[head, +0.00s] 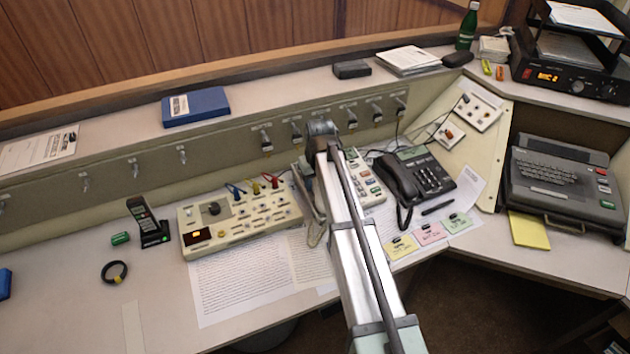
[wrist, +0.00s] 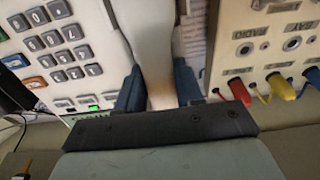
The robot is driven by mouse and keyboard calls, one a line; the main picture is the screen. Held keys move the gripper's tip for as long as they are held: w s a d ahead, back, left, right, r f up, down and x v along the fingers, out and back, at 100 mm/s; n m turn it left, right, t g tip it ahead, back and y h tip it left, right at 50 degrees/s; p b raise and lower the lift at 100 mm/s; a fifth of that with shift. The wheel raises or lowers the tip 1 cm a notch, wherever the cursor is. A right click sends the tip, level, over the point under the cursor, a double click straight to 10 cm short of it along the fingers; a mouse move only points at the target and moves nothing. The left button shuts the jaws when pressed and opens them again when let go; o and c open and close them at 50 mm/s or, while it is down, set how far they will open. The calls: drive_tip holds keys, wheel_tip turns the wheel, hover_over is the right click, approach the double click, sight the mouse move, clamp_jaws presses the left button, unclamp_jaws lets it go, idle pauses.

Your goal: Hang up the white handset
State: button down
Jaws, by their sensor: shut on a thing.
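In the wrist view the white handset (wrist: 152,40) is between the two blue fingers of my gripper (wrist: 158,88), which is shut on it. The handset runs up and out of the top of that view, so its far end is hidden. The keypad of the white phone (wrist: 52,45) is just left of it; this keypad also shows in the head view (head: 368,182), to the right of my arm. In the head view my arm hides my gripper and most of the handset. I cannot tell whether the handset touches its cradle.
A cream switch panel (head: 240,215) with coloured plugs lies to the left, close to the gripper. A black desk phone (head: 415,182) stands to the right. Papers (head: 245,280) lie in front. A small cordless phone (head: 145,220) stands at far left.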

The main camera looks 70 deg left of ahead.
drive_tip(key=shift+f, duration=0.2)
drive_tip(key=c, duration=0.8)
unclamp_jaws()
drive_tip(key=shift+o, duration=0.8)
drive_tip(key=shift+w, duration=0.15)
drive_tip(key=c, duration=0.3)
drive_tip(key=shift+o, duration=0.2)
drive_tip(key=shift+r, duration=0.15)
